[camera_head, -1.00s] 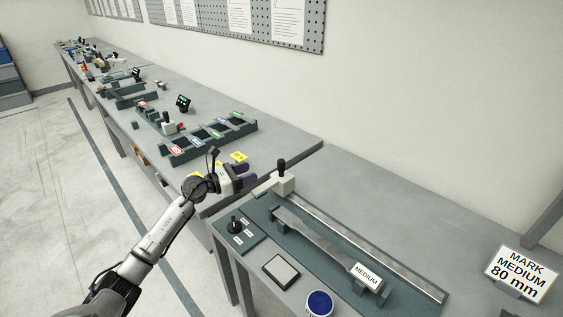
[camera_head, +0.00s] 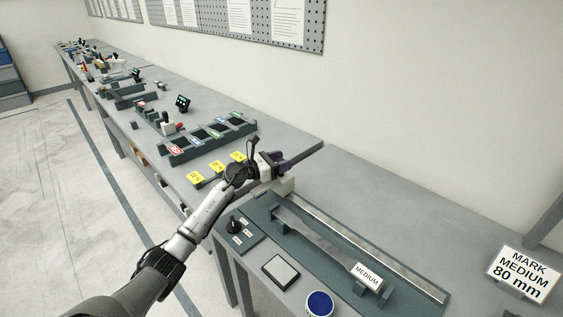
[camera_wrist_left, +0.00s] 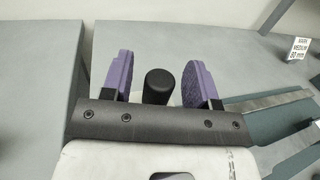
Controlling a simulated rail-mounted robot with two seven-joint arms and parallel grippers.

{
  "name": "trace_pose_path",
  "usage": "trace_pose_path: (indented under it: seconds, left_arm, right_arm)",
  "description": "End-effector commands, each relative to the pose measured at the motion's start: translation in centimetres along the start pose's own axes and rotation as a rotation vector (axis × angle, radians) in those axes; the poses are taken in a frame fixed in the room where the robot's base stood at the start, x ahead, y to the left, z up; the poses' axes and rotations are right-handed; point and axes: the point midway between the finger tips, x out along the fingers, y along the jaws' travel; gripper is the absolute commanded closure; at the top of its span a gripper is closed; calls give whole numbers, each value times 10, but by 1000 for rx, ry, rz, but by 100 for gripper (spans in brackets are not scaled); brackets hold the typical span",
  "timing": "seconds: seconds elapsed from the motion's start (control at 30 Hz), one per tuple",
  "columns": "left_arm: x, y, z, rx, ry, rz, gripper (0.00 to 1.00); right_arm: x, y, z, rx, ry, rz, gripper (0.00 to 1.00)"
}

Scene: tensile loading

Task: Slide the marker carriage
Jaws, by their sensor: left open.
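The marker carriage (camera_head: 284,186) is a pale block at the far left end of a long metal rail (camera_head: 360,245). Its black knob (camera_wrist_left: 158,86) stands between the two purple fingers of my left gripper (camera_wrist_left: 160,80) in the left wrist view, with gaps visible on both sides. In the head view the left gripper (camera_head: 281,165) is over the carriage and hides the knob. The gripper is open. A grey specimen (camera_head: 315,238) labelled MEDIUM (camera_head: 367,274) lies beside the rail. My right gripper is not in view.
A sign (camera_head: 523,272) reads MARK MEDIUM 80 mm. A dial panel (camera_head: 237,230), a square pad (camera_head: 281,270) and a blue round container (camera_head: 319,303) sit at the front. Yellow tags (camera_head: 216,167) and a tray (camera_head: 205,140) stand on the bench beyond. The rail's right-hand length is clear.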

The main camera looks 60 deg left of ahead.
Motion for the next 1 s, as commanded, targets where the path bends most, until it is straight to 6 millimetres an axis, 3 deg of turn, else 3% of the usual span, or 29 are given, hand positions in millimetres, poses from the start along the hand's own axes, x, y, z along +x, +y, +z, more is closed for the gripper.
trace_pose_path:
  seconds: [0.37,0.9,1.0]
  left_arm:
    - [2,0,0,0,0,0,47]
    - [2,0,0,0,0,0,98]
    - [2,0,0,0,0,0,100]
  right_arm:
    - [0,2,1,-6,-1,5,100]
    - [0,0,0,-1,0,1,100]
    - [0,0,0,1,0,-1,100]
